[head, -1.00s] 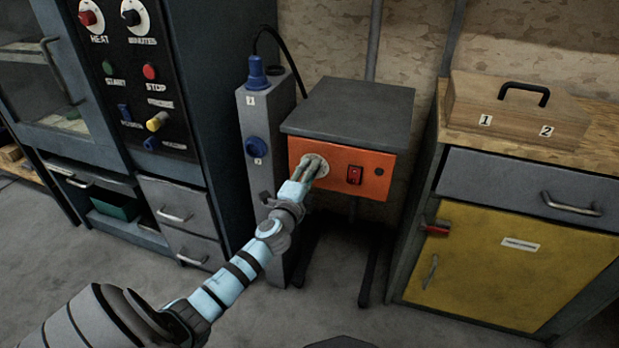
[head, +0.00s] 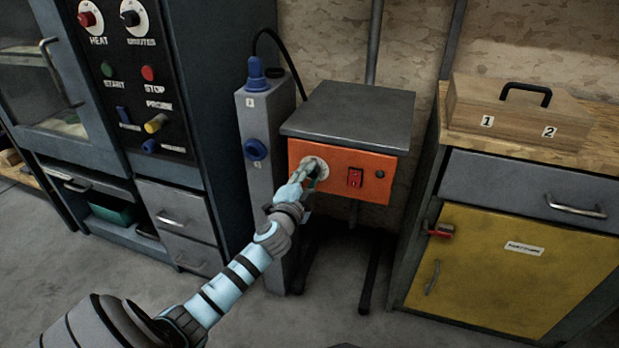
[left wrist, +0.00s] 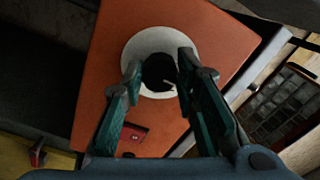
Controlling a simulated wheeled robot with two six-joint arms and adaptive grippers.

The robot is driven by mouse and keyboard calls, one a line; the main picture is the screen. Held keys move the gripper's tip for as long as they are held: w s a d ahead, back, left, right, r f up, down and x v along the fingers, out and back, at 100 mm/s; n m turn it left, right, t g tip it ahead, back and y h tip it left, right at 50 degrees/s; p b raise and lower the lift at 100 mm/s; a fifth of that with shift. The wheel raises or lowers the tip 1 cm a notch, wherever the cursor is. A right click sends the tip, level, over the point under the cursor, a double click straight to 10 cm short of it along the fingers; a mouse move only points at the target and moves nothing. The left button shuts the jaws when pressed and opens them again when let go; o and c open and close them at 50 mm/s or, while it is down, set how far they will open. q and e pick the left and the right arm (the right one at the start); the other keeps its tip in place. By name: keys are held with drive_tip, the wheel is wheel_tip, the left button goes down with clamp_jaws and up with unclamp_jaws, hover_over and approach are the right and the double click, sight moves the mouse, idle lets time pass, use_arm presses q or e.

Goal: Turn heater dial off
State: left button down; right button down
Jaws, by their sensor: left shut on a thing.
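The heater (head: 345,118) is a grey-topped box with an orange front. Its dial (head: 316,170) is a black knob on a round white plate at the left of that front. In the left wrist view the dial (left wrist: 158,72) sits between the two fingers, with a small pale mark at its lower right. My left gripper (head: 309,173) is shut on the dial, its fingers on either side of the knob. It also shows in the left wrist view (left wrist: 159,66). The dial's markings are too small to read. My right gripper is not in view.
A red switch (head: 355,178) is right of the dial. A narrow grey post (head: 266,170) with blue fittings stands close left of the heater. An oven with a control panel (head: 132,75) is at left, a yellow-door cabinet (head: 490,265) at right. The floor in front is bare.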

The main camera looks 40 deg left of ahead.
use_arm(q)
drive_tip(key=c, duration=1.2)
unclamp_jaws()
drive_tip(key=shift+c, duration=0.2)
drive_tip(key=v, duration=1.2)
